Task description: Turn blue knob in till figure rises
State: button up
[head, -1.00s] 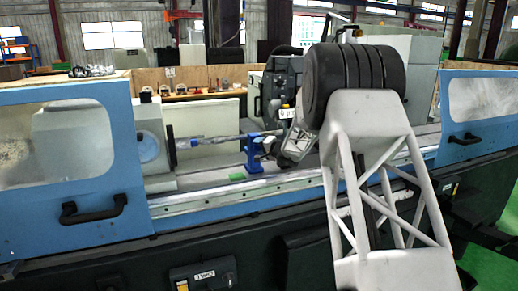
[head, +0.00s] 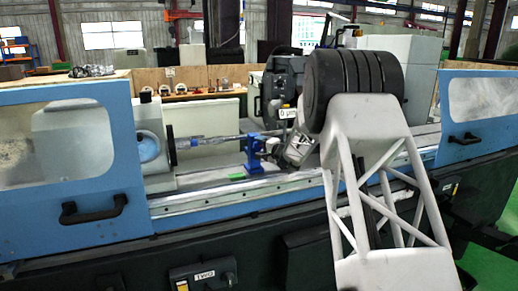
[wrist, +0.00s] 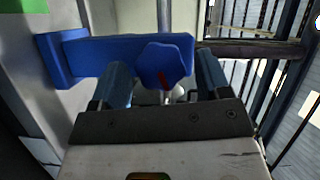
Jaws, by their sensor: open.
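The blue knob (wrist: 164,62), lobed with a red mark on its lower face, is in the middle of the wrist view. My gripper (wrist: 163,72) is open, with one finger on each side of the knob; small gaps show, and I see no clear contact. The blue bracket (wrist: 88,56) lies behind and left of the knob. In the head view the blue steady rest (head: 255,155) stands at the long bar, and my gripper (head: 283,150) is at its right side; the knob is hard to make out there. A small white readout (head: 287,113) appears to show "0 µm".
The long bar (head: 215,142) runs left to the round workhead (head: 150,147). Blue machine doors stand left (head: 60,150) and right (head: 475,115). A dark wheel-head housing (head: 284,85) is behind my gripper. A green block (head: 236,177) lies on the machine bed.

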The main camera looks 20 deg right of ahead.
jog(key=v, duration=0.6)
jog(key=shift+s, duration=0.35)
jog(key=shift+d, duration=0.1)
dwell(0.4)
jog(key=s+a+r+n+g+y, duration=0.1)
jog(key=s+a+r+n+g, duration=0.3)
jog(key=s+a, duration=0.75)
jog(key=s+a+r+n+g+y, duration=0.1)
jog(key=s+a+r+n+g, duration=0.3)
jog(key=s+a, duration=0.8)
jog(key=s+a+n+g+h, duration=0.1)
jog(key=s+a+g+h, duration=0.1)
jog(key=s, duration=0.8)
jog(key=s+a+g+h, duration=0.2)
jog(key=s, duration=0.7)
jog(key=s+d+f+n+h, duration=0.1)
jog(key=s+f+h, duration=0.1)
jog(key=s, duration=0.8)
jog(key=s+d+f+n+g+h, duration=0.1)
jog(key=s+d+f+h, duration=0.1)
jog(key=s, duration=0.7)
jog(key=shift+s+f+h, duration=0.3)
jog(key=shift+s+h, duration=0.1)
jog(key=shift+h, duration=0.4)
jog(key=shift+w+a, duration=0.1)
